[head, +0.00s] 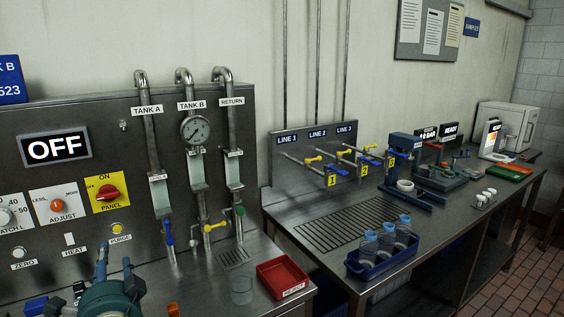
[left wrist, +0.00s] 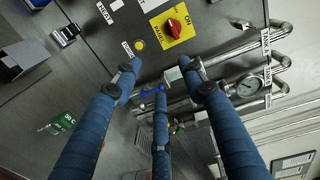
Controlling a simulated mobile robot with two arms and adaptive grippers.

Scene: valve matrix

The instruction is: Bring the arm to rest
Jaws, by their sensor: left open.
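My left gripper (head: 108,264) shows at the bottom left of the head view, in front of the steel panel (head: 60,190). Its teal body is cut off by the lower edge. In the left wrist view its blue fingers (left wrist: 160,84) are spread apart with nothing between them. The panel with the red knob (left wrist: 173,25) and the pipes lies beyond the fingertips; I cannot tell the exact gap. My right gripper is in neither view.
Blue-handled valve (head: 168,232), yellow-handled valve (head: 215,228) and pressure gauge (head: 195,131) are on the pipes to the right.

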